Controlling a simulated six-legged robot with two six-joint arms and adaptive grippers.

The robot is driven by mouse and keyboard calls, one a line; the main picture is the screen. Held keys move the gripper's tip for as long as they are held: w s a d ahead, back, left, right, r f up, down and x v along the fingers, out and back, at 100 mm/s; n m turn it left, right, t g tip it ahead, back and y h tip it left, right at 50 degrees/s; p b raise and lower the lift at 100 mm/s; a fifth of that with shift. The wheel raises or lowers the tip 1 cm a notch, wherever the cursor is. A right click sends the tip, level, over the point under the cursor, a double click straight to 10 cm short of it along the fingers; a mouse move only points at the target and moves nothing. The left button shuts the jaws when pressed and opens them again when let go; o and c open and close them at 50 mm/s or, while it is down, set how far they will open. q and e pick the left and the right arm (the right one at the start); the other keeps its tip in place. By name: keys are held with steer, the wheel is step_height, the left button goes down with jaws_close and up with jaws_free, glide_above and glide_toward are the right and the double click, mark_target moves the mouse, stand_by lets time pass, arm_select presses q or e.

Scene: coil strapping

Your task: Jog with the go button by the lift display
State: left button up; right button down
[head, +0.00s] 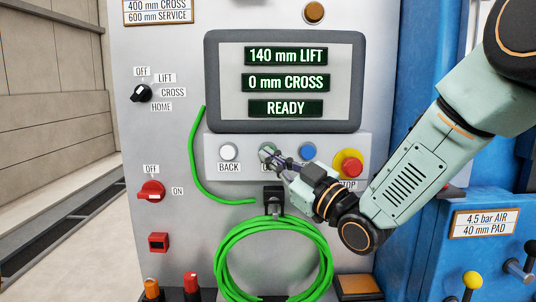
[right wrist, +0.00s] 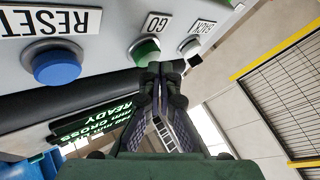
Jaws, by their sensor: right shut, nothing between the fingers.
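The lift display (head: 285,82) reads 140 mm LIFT, 0 mm CROSS and READY. Below it on a pale strip is the green go button (head: 266,151), partly hidden by my right gripper (head: 272,158). My right gripper is shut and empty, its fingertips right at the button in the head view. In the right wrist view the green button (right wrist: 146,50) shows just beyond the closed fingertips (right wrist: 160,72). I cannot tell whether they touch it. My left gripper is not in view.
A white back button (head: 229,152) is left of go. A blue reset button (head: 308,152) and a red stop button (head: 349,164) are right of it. A coiled green hose (head: 232,247) hangs below my gripper. A black selector knob (head: 141,93) is at the left.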

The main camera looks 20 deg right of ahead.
steer(key=shift+w+d, duration=0.15)
steer(key=shift+w, duration=0.3)
stand_by(1.2)
steer(key=shift+s, duration=0.1)
steer(key=shift+s+a+b, duration=0.3)
steer(key=shift+s, duration=0.45)
steer(key=shift+s, duration=0.1)
steer(key=s, duration=0.2)
steer(key=s+a, duration=0.1)
steer(key=s, duration=0.1)
steer(key=shift+s+a+b, duration=0.2)
steer(key=shift+s+b, duration=0.1)
steer(key=shift+b, duration=0.05)
steer(key=shift+w, duration=0.1)
